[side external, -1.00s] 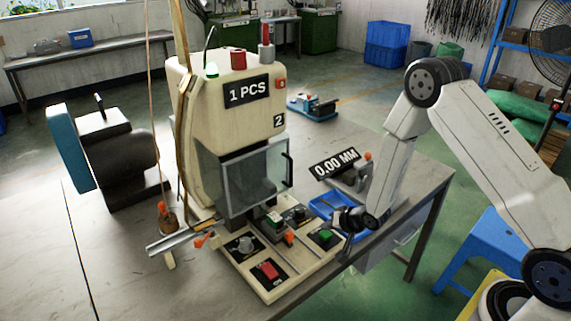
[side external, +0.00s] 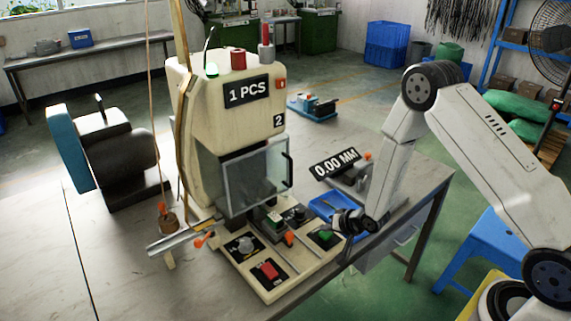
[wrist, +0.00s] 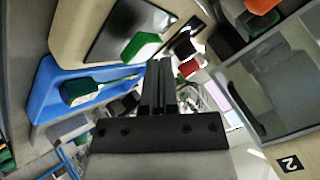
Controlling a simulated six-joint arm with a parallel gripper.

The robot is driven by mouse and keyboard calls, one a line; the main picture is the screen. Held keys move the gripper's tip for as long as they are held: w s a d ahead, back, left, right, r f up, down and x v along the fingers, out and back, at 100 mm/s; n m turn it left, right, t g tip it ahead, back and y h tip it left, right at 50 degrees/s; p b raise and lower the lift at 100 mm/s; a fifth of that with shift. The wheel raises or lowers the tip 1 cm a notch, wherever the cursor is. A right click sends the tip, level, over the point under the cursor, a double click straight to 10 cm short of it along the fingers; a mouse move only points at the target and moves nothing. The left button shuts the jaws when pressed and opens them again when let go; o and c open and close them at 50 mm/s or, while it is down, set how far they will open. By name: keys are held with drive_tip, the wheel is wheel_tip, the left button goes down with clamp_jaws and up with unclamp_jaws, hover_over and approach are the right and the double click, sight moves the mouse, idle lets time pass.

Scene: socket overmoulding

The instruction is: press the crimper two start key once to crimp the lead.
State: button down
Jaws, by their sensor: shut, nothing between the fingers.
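Crimper two (side external: 222,115) is the cream machine with a "2" label and a display reading "1 PCS". A green key (side external: 326,235) sits on a black plate at the right of its base panel, and a red key (side external: 267,270) sits at the front. I take the green key for the start key. My gripper (side external: 341,226) is shut and empty, just right of the green key and close to it. In the wrist view my closed fingertips (wrist: 160,66) are beside the green key (wrist: 141,47). I cannot tell whether they touch. No lead can be made out clearly.
A clear guard (side external: 246,182) covers the crimper's front. A blue tray (side external: 324,205) and a "0.00 MM" gauge display (side external: 335,163) stand behind my gripper. The front left of the bench is clear.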

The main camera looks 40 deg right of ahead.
sight(328, 235)
drive_tip(key=shift+f, duration=0.55)
idle(0.9)
drive_tip(key=shift+r, duration=3.45)
